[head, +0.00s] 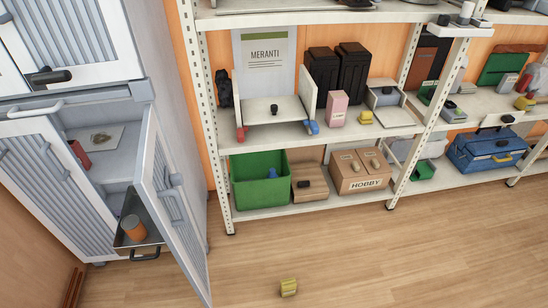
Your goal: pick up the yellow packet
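Other small yellow things show on the shelves: one (365,117) on the middle board beside a grey box, and one (524,103) on the right-hand rack. Neither of my grippers is in view.
A grey cabinet (20,99) stands at left with its doors open; one door (172,215) juts over the floor. A white shelf rack holds a green crate (243,193) and a HOBBY box (366,184) on its lowest board.

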